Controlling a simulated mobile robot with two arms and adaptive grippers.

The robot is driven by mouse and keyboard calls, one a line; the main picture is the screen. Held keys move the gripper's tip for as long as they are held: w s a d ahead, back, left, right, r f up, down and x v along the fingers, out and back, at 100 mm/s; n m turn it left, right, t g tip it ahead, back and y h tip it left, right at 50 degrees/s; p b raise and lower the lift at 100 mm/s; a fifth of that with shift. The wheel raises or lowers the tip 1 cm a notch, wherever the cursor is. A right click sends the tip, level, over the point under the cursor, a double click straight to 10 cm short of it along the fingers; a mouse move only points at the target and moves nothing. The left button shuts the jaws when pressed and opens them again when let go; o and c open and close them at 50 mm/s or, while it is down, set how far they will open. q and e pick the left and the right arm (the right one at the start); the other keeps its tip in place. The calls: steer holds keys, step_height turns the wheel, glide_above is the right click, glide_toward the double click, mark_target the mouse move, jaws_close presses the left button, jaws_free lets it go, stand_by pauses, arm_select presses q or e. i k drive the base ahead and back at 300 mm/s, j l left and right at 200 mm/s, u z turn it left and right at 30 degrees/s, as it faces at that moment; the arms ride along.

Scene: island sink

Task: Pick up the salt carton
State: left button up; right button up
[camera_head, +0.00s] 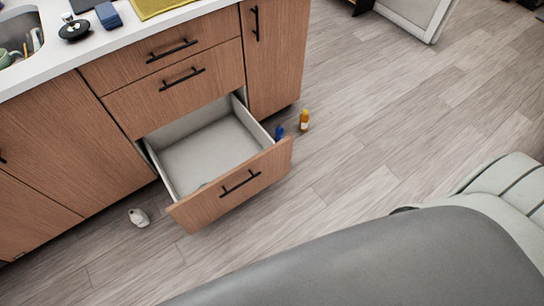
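I cannot tell for sure which thing is the salt carton. A small dark blue item (279,133) stands on the floor at the right side of the open drawer, partly hidden by the drawer front. A small white container (139,217) is on the floor left of the drawer. Neither of my grippers shows in the head view.
The bottom drawer (233,190) is pulled out and looks mostly empty. An orange bottle (304,120) stands on the floor beside it. Open floor (400,110) lies right.

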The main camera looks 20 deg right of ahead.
mark_target(138, 218)
steer(key=z, duration=0.35)
steer(key=u, duration=1.3)
